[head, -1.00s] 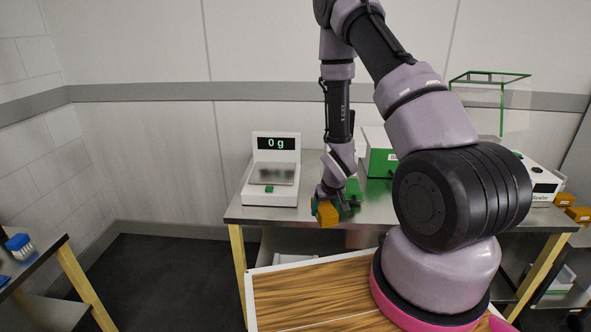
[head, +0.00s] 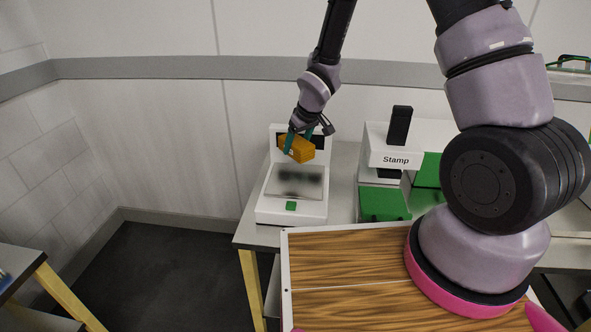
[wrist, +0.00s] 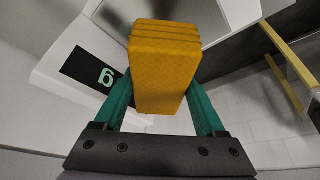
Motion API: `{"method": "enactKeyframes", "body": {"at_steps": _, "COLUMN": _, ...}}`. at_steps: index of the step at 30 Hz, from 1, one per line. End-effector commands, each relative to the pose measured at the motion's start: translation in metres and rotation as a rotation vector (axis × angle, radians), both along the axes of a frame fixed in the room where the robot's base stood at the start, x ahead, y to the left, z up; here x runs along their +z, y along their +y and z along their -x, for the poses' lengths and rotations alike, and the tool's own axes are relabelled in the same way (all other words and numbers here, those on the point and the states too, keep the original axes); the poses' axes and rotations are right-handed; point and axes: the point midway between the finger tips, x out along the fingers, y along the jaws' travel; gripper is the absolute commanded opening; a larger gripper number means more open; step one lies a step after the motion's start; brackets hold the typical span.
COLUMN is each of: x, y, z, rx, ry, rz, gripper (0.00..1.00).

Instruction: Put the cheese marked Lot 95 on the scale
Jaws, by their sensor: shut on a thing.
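An orange-yellow block of cheese (head: 297,148) is held between the teal fingers of my gripper (head: 302,140), in the air over the back part of the scale. In the wrist view the same cheese (wrist: 164,65) sits between both fingers (wrist: 162,108). No lot mark is readable on it. The white scale (head: 265,205) stands on the metal table. Its steel plate (head: 297,182) is bare, and a green button (head: 291,206) is at its front. The cheese and gripper hide most of its display in the head view; the display (wrist: 97,72) shows partly in the wrist view.
A white and green stamp machine (head: 396,158) stands to the right of the scale. A wood-topped surface (head: 345,265) lies in front, beside my arm's base. Another metal table (head: 18,262) is at the far left, with open floor between.

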Motion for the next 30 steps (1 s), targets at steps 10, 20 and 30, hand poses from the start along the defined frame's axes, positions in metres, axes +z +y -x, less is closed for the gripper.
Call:
{"method": "enactKeyframes", "body": {"at_steps": 10, "x": -0.052, "y": 0.001, "z": 0.001, "rx": 0.004, "ry": 0.002, "rz": 0.001, "gripper": 0.00}}
{"method": "enactKeyframes", "body": {"at_steps": 20, "x": -0.091, "y": 0.001, "z": 0.001, "rx": 0.004, "ry": 0.002, "rz": 0.002, "gripper": 0.00}}
{"method": "enactKeyframes", "body": {"at_steps": 30, "x": -0.096, "y": 0.001, "z": 0.000, "rx": 0.002, "ry": 0.001, "rz": 0.000, "gripper": 0.00}}
